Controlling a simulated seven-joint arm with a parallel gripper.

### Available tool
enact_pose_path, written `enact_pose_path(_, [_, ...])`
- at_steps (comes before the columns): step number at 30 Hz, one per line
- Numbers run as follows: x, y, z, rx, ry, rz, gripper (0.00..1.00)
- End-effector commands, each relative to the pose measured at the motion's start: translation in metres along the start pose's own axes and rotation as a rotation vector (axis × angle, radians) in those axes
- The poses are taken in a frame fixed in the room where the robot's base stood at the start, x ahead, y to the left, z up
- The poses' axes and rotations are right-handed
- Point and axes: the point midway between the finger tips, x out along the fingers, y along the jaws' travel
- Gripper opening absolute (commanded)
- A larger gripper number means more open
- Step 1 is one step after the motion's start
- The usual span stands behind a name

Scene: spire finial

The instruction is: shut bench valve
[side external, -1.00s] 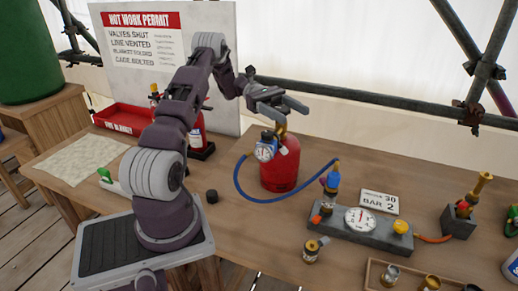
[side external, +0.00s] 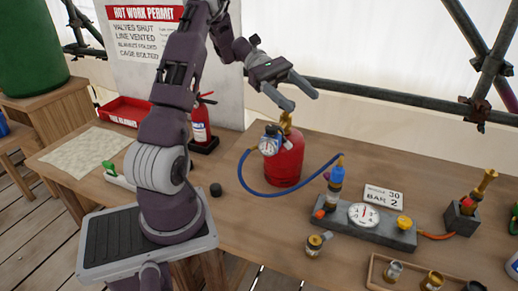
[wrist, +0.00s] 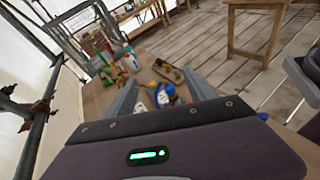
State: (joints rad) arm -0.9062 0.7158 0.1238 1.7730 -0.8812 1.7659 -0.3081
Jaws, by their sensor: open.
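In the side external view a grey bench block (side external: 385,233) carries a blue-topped valve fitting (side external: 335,178), a white dial gauge (side external: 363,214), a yellow knob (side external: 404,222) and an orange knob (side external: 319,213). I cannot tell which part is the bench valve. A red gas cylinder (side external: 285,163) stands left of the block, with a brass top (side external: 286,118) and a regulator gauge (side external: 269,145). My gripper (side external: 303,100) is open and empty, just above the cylinder top. The wrist view shows its open fingers (wrist: 162,92) with a blue-topped part (wrist: 165,91) beyond.
A blue hose (side external: 275,194) links the regulator to the block. A number card (side external: 383,195) stands behind the block. A wooden tray of fittings (side external: 380,272) lies in front. A fire extinguisher (side external: 201,122) and permit board (side external: 140,45) stand left. Scaffold pipe (side external: 400,99) runs behind.

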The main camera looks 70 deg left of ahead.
Motion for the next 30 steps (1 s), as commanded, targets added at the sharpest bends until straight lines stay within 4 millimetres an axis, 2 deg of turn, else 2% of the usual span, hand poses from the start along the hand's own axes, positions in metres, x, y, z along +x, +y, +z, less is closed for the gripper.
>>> enact_pose_path(3, [0.024, -0.012, 0.02, 0.077, 0.083, -0.08, 0.64])
enact_pose_path(8, [0.052, -0.034, 0.042, 0.191, 0.194, -0.185, 0.64])
enact_pose_path(15, [0.088, -0.079, 0.069, 0.409, 0.37, -0.351, 0.64])
enact_pose_path(22, [0.112, -0.133, 0.084, 0.687, 0.55, -0.518, 0.64])
enact_pose_path(30, [0.12, -0.191, 0.085, 1.082, 0.752, -0.689, 0.64])
